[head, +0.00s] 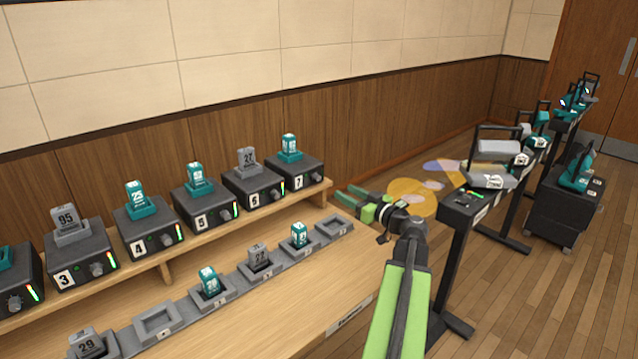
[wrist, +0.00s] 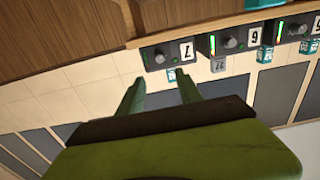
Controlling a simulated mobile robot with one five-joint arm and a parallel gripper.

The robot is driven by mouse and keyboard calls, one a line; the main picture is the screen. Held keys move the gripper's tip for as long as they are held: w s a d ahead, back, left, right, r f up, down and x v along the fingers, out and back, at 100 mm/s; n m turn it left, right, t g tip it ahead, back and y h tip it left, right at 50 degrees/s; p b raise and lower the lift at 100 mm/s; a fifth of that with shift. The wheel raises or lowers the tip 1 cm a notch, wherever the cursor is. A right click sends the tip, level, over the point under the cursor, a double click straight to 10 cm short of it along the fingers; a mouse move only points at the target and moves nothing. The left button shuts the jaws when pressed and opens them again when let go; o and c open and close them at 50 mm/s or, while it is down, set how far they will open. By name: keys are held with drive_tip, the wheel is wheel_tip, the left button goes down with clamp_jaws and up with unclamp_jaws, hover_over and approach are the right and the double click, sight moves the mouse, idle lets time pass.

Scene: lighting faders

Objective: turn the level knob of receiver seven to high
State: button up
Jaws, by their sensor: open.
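Receiver seven (head: 299,165) is a dark box at the right end of the wooden shelf, with a "7" label and a teal pack on top. Its level knob is small and dark, on the front face, and its setting is too small to read. In the wrist view, which is upside down, the receiver's front (wrist: 170,53) and the knob (wrist: 159,58) show beyond my fingertips. My gripper (head: 346,199) is open and empty, to the right of receiver seven in the head view. Its two green fingers (wrist: 158,88) are apart and not touching the knob.
Receiver 6 (head: 252,187) stands directly left of receiver seven, with several more receivers along the shelf. A grey charging strip (head: 232,288) with numbered packs lies on the wooden bench in front. A dark stand (head: 468,206) is right of my arm.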

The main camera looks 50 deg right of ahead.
sight(319, 178)
drive_tip(key=w, duration=0.8)
drive_tip(key=w+d, duration=0.1)
drive_tip(key=w, duration=0.3)
drive_tip(key=shift+w, duration=0.1)
drive_tip(key=shift+c, duration=0.2)
clamp_jaws()
drive_tip(key=shift+a+f, duration=0.1)
drive_tip(key=shift+a, duration=0.35)
drive_tip(key=shift+d, duration=0.3)
